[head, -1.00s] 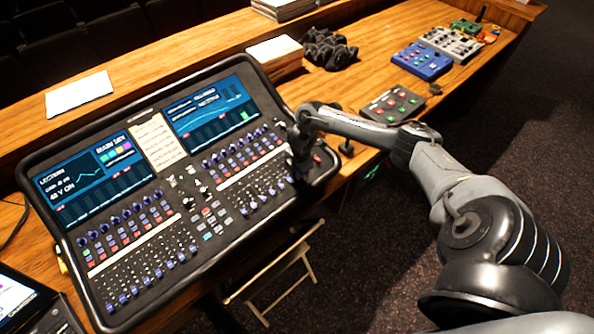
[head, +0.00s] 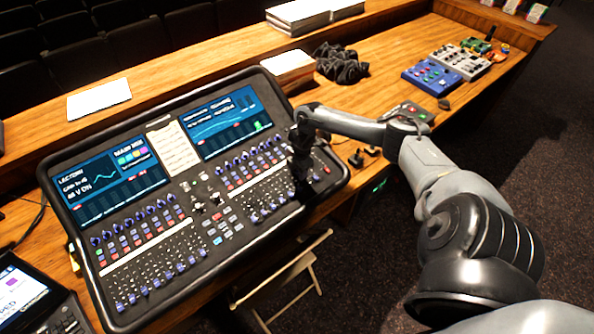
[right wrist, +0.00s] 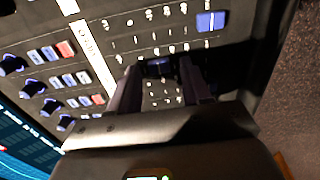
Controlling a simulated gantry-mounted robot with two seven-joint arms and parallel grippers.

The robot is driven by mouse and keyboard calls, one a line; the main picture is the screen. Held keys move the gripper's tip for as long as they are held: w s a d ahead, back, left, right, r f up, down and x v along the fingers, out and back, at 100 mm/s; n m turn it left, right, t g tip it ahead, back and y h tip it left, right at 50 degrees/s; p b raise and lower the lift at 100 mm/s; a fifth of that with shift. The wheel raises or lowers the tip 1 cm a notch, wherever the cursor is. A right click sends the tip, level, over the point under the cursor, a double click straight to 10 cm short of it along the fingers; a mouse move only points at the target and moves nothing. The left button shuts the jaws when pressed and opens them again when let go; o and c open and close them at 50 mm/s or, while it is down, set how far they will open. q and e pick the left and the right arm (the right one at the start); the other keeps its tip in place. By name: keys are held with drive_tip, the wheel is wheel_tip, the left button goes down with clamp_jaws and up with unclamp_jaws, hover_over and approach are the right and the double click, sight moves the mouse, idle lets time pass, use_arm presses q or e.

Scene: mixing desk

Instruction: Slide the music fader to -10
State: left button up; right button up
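The mixing desk (head: 82,250) lies tilted on the wooden counter, with rows of blue-capped faders along its lower part. My right gripper (head: 303,190) points down over the right-hand fader bank, near the desk's right end. In the right wrist view its two fingers (right wrist: 160,88) are apart, pointing at the panel. A dark blue fader cap (right wrist: 158,68) shows in the gap between them; contact cannot be told. Another blue fader cap (right wrist: 212,22) sits outside the fingers. No music label can be read, and the arm hides part of the bank. My left gripper is not in view.
A laptop-like device (head: 30,300) stands at the lower left. Books (head: 288,70), a dark coiled bundle (head: 340,65) and small mixers (head: 430,77) are on the counter. A folding stand (head: 283,290) is below the desk's front edge.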

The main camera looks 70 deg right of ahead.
idle(0.3)
wheel_tip(320, 180, up, 11)
drive_tip(key=s, duration=0.1)
drive_tip(key=shift+a+f, duration=0.15)
drive_tip(key=shift+a, duration=0.1)
idle(0.6)
